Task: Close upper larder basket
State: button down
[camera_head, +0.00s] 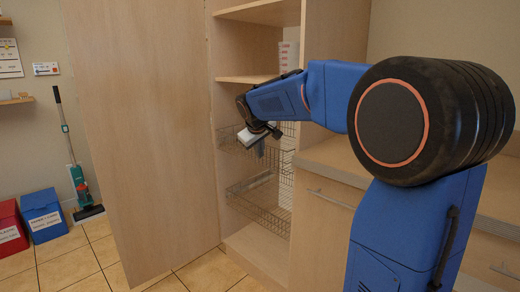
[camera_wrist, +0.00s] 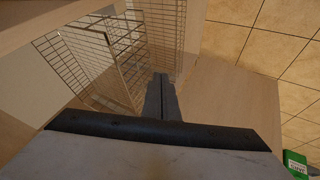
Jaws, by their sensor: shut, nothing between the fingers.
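The upper wire basket (camera_head: 230,141) sits inside the tall wooden larder, below the shelves. My arm covers part of it, and I cannot tell exactly how far it stands out. The lower wire basket (camera_head: 262,212) is beneath it. My gripper (camera_head: 260,150) is at the upper basket's height, in front of its right part, pointing down. In the wrist view my gripper (camera_wrist: 161,92) has its fingers together and empty. Wire mesh (camera_wrist: 105,62) shows just beyond and left of the fingertips; contact is not clear.
The larder door (camera_head: 145,130) stands wide open at the left. Shelves (camera_head: 247,79) are above the baskets, with a clear container (camera_head: 288,55) on one. A counter with drawers (camera_head: 330,190) is at the right. Tiled floor (camera_head: 70,265) is open at lower left, near red and blue bins.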

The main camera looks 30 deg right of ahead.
aim_at(268, 164)
jog(key=shift+w+d+f, duration=1.15)
jog(key=shift+d+f, duration=0.1)
jog(key=shift+d, duration=0.2)
jog(key=shift+w+d+f, duration=1.1)
jog(key=shift+d+f, duration=0.1)
jog(key=shift+d, duration=0.2)
jog(key=d, duration=0.2)
jog(key=w+d, duration=0.1)
jog(key=shift+w+d, duration=0.15)
jog(key=shift+d, duration=0.25)
jog(key=shift+w+d, duration=0.15)
jog(key=shift+d, duration=0.1)
jog(key=shift+r, duration=0.1)
